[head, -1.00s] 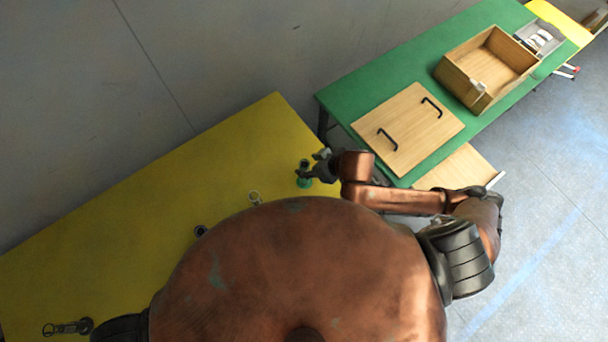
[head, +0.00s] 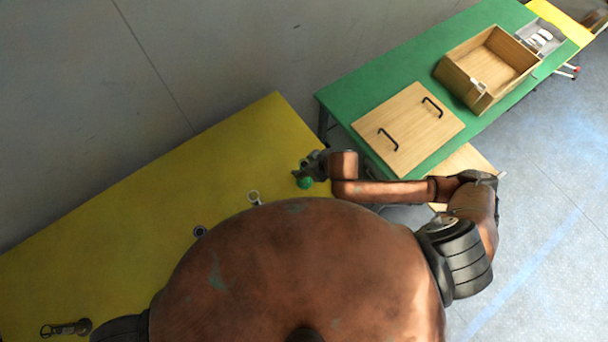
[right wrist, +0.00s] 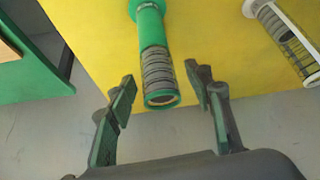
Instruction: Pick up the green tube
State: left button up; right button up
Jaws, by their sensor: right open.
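The green tube (head: 305,183) is on the yellow table near its right edge, partly hidden by my right gripper in the head view. In the right wrist view the green tube (right wrist: 152,60) has a green collar, a ribbed grey section and a green-rimmed end. My right gripper (right wrist: 160,78) is open, with one finger on each side of the tube's line and gaps showing on both sides. The right gripper (head: 304,168) also shows over the tube in the head view. My left gripper (head: 60,328) is small at the lower left, its jaws unclear.
A white-rimmed tube (head: 254,197) and a dark blue-rimmed tube (head: 200,231) stand on the yellow table (head: 130,225). The white one also shows in the right wrist view (right wrist: 285,38). A green table (head: 370,85) at right holds a wooden board (head: 408,130) and an open wooden box (head: 495,60).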

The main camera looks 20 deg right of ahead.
jog(key=shift+c, duration=0.4)
grip_shut()
dwell(0.4)
